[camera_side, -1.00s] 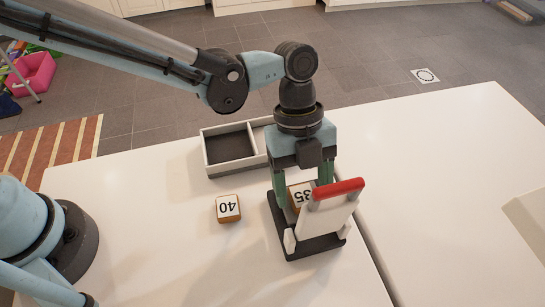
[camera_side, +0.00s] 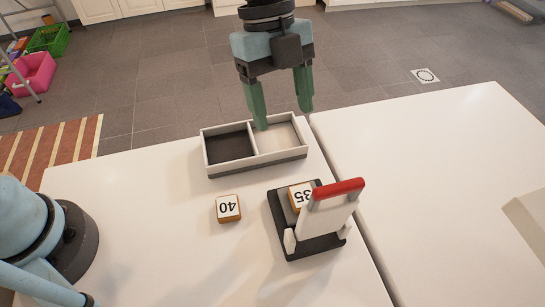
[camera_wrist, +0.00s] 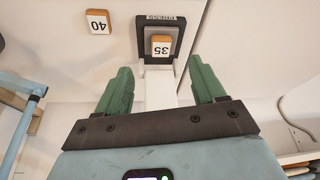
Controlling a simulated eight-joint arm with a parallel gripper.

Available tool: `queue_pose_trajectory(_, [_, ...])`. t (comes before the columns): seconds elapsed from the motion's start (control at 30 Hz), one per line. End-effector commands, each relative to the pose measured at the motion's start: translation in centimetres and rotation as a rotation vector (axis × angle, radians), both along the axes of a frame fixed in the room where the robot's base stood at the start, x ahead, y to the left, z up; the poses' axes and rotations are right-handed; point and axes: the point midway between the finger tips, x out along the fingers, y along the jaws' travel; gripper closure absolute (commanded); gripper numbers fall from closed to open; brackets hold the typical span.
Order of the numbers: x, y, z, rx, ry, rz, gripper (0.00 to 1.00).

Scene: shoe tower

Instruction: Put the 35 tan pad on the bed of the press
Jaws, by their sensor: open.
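The tan pad marked 35 (camera_side: 298,198) lies on the dark bed of the press (camera_side: 284,224), behind the white upright plate with the red handle bar. In the wrist view the 35 pad (camera_wrist: 161,45) sits on the bed within the dark frame of the press (camera_wrist: 145,22). My gripper (camera_side: 285,118) is open and empty, raised well above the table and apart from the press. In the wrist view its green fingers (camera_wrist: 162,85) are spread with nothing between them. In the side view the white plate and red bar hide part of the 35 pad.
A tan pad marked 40 (camera_side: 228,208) lies on the white table left of the press; it also shows in the wrist view (camera_wrist: 98,21). A two-compartment tray (camera_side: 258,163) stands at the back. A gap between tables runs right of the press.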

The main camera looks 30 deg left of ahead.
Motion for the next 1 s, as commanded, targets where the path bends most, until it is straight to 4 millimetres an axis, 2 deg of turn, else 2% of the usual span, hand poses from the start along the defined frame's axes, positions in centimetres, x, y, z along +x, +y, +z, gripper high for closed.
queue_pose_trajectory(0.03, [0.2, 1.9, 0.4, 0.014, -0.012, 0.117, 0.31])
queue_pose_trajectory(0.27, [0.2, 10.4, 1.1, 0.039, -0.074, 0.760, 0.31])
queue_pose_trajectory(0.4, [-0.6, 15.3, 0.8, 0.006, -0.106, 1.143, 0.31])
queue_pose_trajectory(0.6, [-2.5, 21.6, -0.4, -0.103, -0.146, 1.653, 0.31])
queue_pose_trajectory(0.8, [-4.1, 25.4, -1.8, -0.233, -0.166, 1.989, 0.31])
queue_pose_trajectory(1.0, [-4.5, 26.5, -2.3, -0.288, -0.168, 2.097, 0.31])
